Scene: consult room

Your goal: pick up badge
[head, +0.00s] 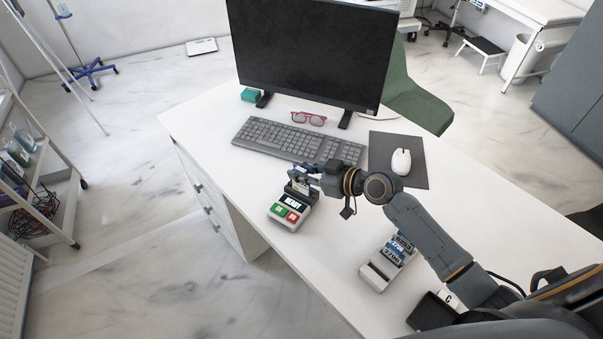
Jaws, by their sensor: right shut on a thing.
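My right gripper (305,176) is over the back of a small card terminal (290,211) near the desk's front edge. It is shut on a small pale badge (302,187), mostly hidden by the fingers. The badge is at the terminal's top end; I cannot tell whether it touches it or sits in a slot. A light grey rack (377,276) to the right holds blue and white cards marked with numbers. My left gripper is not in view.
A dark tray (432,314) lies near the right arm. The desk between terminal and rack is clear.

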